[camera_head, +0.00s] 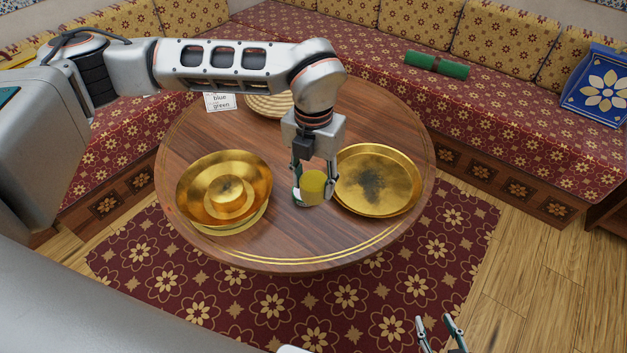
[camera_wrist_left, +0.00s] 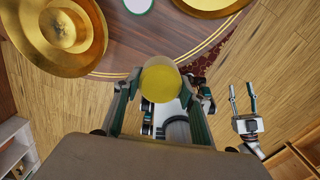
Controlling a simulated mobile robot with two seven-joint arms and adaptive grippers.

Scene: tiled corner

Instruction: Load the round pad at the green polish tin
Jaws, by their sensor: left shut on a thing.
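The round yellow pad (camera_head: 313,187) is between the fingers of my left gripper (camera_head: 312,190), which is shut on it above the table. The pad also shows in the left wrist view (camera_wrist_left: 160,84). A green-rimmed tin with a white top (camera_wrist_left: 130,5) stands on the table, apart from the pad in the wrist view. In the head view the tin (camera_head: 298,198) is partly hidden behind the pad and a finger. My right gripper (camera_head: 440,322) is open and empty, low at the front right; it also shows in the wrist view (camera_wrist_left: 241,92).
A brass bowl (camera_head: 197,183) stands left on the round wooden table (camera_head: 290,245); a brass tray with a dark smudge (camera_head: 405,190) lies close right of my left gripper. A card reading "blue green" (camera_head: 220,102) and a woven tray (camera_head: 256,104) are at the back. Benches surround it.

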